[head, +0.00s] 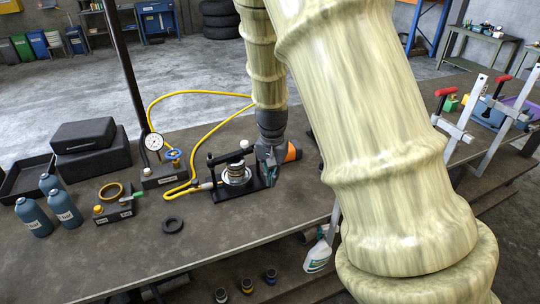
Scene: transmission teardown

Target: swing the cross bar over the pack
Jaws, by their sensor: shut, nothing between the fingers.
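The pack (235,174) is a round stack of silvery plates on a black fixture (226,196) on the bench. The dark cross bar (226,156) runs above the pack, between a post on the left and the fixture's right side, with a small pale knob near its right part. My gripper (271,177) points down at the right end of the fixture, close beside the bar's right end. Its fingers look shut and empty. I cannot tell whether they touch the bar or the fixture.
A yellow hose (196,95) loops behind the fixture to a pressure gauge (154,142). An orange cylinder (293,151) lies just right of my gripper. The bench front is clear.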

